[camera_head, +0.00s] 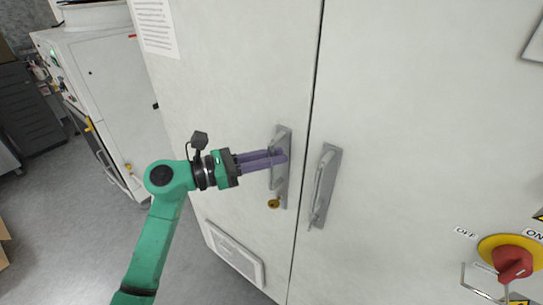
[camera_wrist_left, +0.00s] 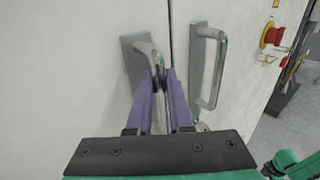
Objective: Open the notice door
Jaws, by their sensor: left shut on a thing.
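The notice door (camera_head: 220,90) is the white left-hand cabinet door with a printed sheet (camera_head: 156,25) near its top. It looks shut, with a narrow seam beside the right-hand door. Its grey metal handle (camera_head: 281,185) sits near the seam and also shows in the left wrist view (camera_wrist_left: 148,52). My left gripper (camera_head: 284,158) comes in from the left with its purple fingers shut on this handle. The fingers hide part of the grip. In the left wrist view the fingers (camera_wrist_left: 163,85) close around the handle's bar. My right gripper is not in view.
The right-hand door (camera_head: 420,130) has a similar handle (camera_head: 324,185) close by. A red and yellow rotary switch (camera_head: 512,262) is at lower right. A white machine (camera_head: 110,100) stands at left. Grey floor (camera_head: 70,230) is open at lower left.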

